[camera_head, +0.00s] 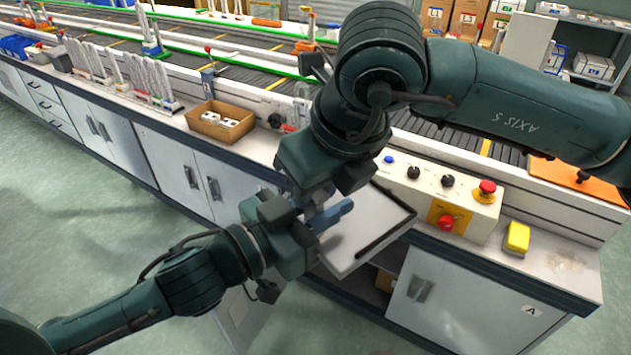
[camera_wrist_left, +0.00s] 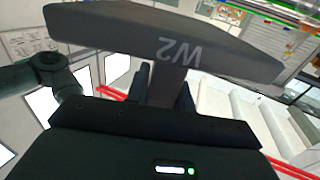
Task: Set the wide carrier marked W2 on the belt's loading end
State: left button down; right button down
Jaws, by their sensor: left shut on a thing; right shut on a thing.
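The wide carrier marked W2 shows large in the left wrist view (camera_wrist_left: 165,40) as a dark grey bar, its lettering upside down, on a narrow stem. The belt (camera_head: 440,122) runs behind, partly covered by my right arm.
A control box with a red stop button (camera_head: 486,190) and a yellow block (camera_head: 516,238) stand on the right bench. A cardboard box (camera_head: 208,132) sits left. An orange plate (camera_head: 575,182) lies far right.

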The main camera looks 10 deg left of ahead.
pick_arm(q)
jog(key=shift+r, duration=0.1)
jog(key=c, duration=1.1)
grip_release()
jog(key=shift+s+a+f, duration=0.1)
jog(key=shift+s+f, duration=0.1)
jog(key=shift+f, duration=0.05)
jog(key=s+a+m, duration=0.1)
jog(key=s+a+m+h, duration=0.1)
jog(key=s+a, duration=0.1)
jog(key=s+a+f+m+h, duration=0.1)
jog(key=s, duration=0.1)
jog(key=shift+a+m+t, duration=0.25)
jog(key=shift+m+t, duration=0.05)
jog(key=s+a+f+n+g+y, duration=0.1)
jog(key=f+n+y, duration=0.2)
jog(key=f, duration=0.6)
jog(key=s+a+f+n+g+y, duration=0.1)
jog(key=s+f+n+y, duration=0.1)
jog(key=f, duration=0.8)
jog(key=s+a+f+n+g+y, duration=0.1)
jog(key=f+n+y, duration=0.2)
jog(key=f, duration=0.6)
jog(key=shift+s+a+f+n+g+y, duration=0.1)
jog(key=shift+a+f+n+g+y, duration=0.1)
jog(key=shift+y, duration=0.35)
jog(key=shift+s+a+f+n+g+y, duration=0.1)
jog(key=shift+g+y, duration=0.1)
jog(key=shift+y, duration=0.35)
